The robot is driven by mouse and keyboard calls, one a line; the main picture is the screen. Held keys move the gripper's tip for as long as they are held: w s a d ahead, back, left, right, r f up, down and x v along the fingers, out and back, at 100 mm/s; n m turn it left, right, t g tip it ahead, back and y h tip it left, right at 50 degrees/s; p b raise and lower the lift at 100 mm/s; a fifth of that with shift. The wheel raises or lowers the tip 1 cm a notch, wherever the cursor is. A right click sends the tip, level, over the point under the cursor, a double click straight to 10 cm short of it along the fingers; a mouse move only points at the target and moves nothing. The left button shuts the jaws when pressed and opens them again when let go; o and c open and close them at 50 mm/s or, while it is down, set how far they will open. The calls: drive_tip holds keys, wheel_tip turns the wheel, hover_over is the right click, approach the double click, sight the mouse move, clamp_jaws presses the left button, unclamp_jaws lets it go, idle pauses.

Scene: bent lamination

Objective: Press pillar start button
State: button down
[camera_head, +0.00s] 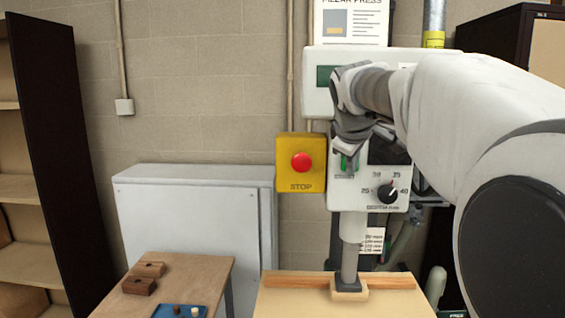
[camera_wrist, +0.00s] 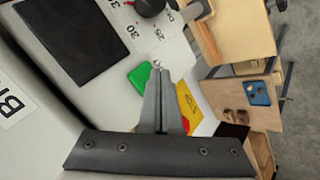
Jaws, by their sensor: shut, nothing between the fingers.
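The green start button (camera_head: 343,164) is on the white front panel of the press pillar (camera_head: 342,194), left of a dark panel. My gripper (camera_head: 350,172) is in front of it and hides most of it. In the wrist view the green button (camera_wrist: 139,76) shows just left of the closed fingertips (camera_wrist: 157,67). My gripper is shut and empty, with its fingers pointing at the panel. I cannot tell whether the tips touch the button.
A yellow box (camera_head: 287,181) with a red STOP button (camera_head: 302,162) is close on the left of the pillar. A black depth knob (camera_head: 387,193) is below right. A wooden board (camera_head: 300,300) lies under the press ram (camera_head: 350,262). A side table (camera_head: 190,272) is at the lower left.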

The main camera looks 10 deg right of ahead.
drive_tip(key=shift+w, duration=0.15)
drive_tip(key=shift+w+d, duration=0.1)
drive_tip(key=shift+w, duration=0.15)
drive_tip(key=shift+w+d+p, duration=0.15)
drive_tip(key=shift+w+p, duration=0.35)
drive_tip(key=shift+p, duration=0.05)
idle(0.8)
drive_tip(key=shift+s, duration=0.15)
drive_tip(key=shift+s+a+b, duration=0.3)
drive_tip(key=shift+s+b, duration=0.15)
drive_tip(key=shift+s, duration=0.25)
drive_tip(key=shift+s, duration=0.15)
drive_tip(key=s+b, duration=0.1)
drive_tip(key=s, duration=0.1)
drive_tip(key=s+a+b, duration=0.1)
drive_tip(key=s, duration=0.1)
drive_tip(key=shift+s+a, duration=0.15)
drive_tip(key=shift+s, duration=0.1)
